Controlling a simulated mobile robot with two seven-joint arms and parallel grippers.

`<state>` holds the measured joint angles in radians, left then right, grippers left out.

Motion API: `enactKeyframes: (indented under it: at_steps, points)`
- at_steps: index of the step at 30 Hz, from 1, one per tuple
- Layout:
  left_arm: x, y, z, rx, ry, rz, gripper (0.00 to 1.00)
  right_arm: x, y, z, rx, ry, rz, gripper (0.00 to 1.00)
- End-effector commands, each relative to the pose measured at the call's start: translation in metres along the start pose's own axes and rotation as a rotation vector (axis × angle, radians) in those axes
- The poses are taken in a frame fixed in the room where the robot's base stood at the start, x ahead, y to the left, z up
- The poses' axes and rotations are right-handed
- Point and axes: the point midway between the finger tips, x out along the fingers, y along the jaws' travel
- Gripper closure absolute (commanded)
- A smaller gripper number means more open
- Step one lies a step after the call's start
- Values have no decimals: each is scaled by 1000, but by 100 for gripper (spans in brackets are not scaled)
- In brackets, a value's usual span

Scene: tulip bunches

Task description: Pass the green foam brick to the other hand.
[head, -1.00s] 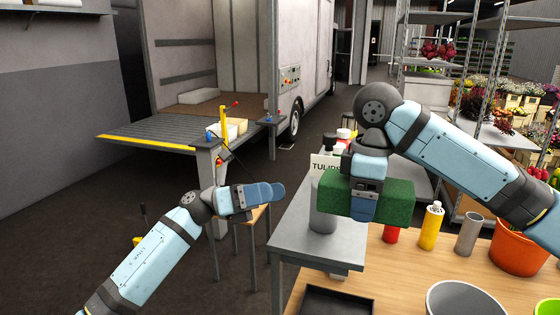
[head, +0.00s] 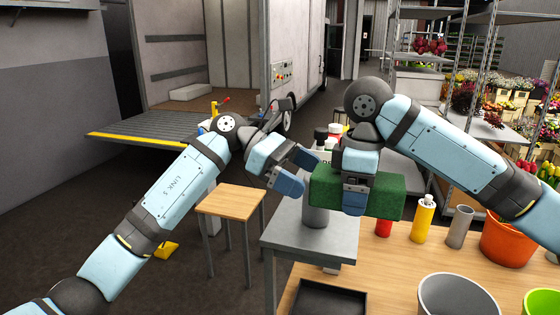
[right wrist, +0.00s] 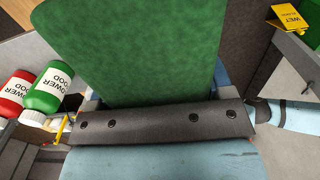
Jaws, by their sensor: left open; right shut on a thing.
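The green foam brick (head: 385,195) is held in the air in front of the grey table, its long side running left to right in the head view. My right gripper (head: 355,198) is shut on it near its middle, coming from above. In the right wrist view the brick (right wrist: 140,45) fills the upper middle. My left gripper (head: 297,172) is open and empty at the brick's left end, its fingers pointing right towards it. The fingertips look very close to that end; I cannot tell whether they touch.
A wooden stool (head: 230,203) stands at left.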

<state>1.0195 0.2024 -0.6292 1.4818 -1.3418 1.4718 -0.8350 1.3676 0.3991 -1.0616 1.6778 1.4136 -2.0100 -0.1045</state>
Motion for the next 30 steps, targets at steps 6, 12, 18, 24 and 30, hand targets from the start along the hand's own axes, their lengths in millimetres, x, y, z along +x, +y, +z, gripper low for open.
enactKeyframes:
  at_steps: [6, 12, 18, 24, 30]
  points:
    - [37, 0, 0, 0, -1, -2, 0, 0, 0, 0, 0, 0, 0, 49]
    - [53, 0, 0, 0, 0, 0, 0, 0, 0, 0, 0, 0, 0, 49]
    - [56, 0, 0, 0, 0, 0, 0, 0, 0, 0, 0, 0, 0, 49]
    - [56, 0, 0, 0, 0, -1, 16, 0, 0, 0, -1, 1, 0, 49]
    - [56, 0, 0, 0, 0, -1, 47, 0, 0, 0, -1, 1, 0, 49]
